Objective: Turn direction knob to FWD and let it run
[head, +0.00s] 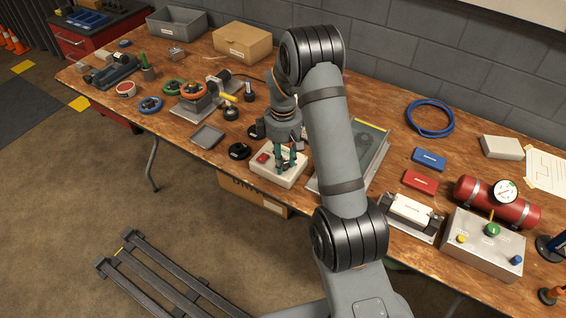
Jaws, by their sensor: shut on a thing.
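A cream control box (288,181) sits on the wooden table near its front edge, in the middle of the head view. A red button (263,158) is on the left of its top. My gripper (286,165) points down over the box, right of the red button, its fingers shut on the direction knob. The knob is mostly hidden between the fingers, so I cannot tell which way it points. Any FWD marking is too small or hidden to read.
A flat grey tray (207,137) and a black round piece (239,151) lie left of the box. A glass-topped panel (369,150) stands close on the right, partly behind my arm. A grey valve box (478,243) and red cylinder (487,201) are farther right.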

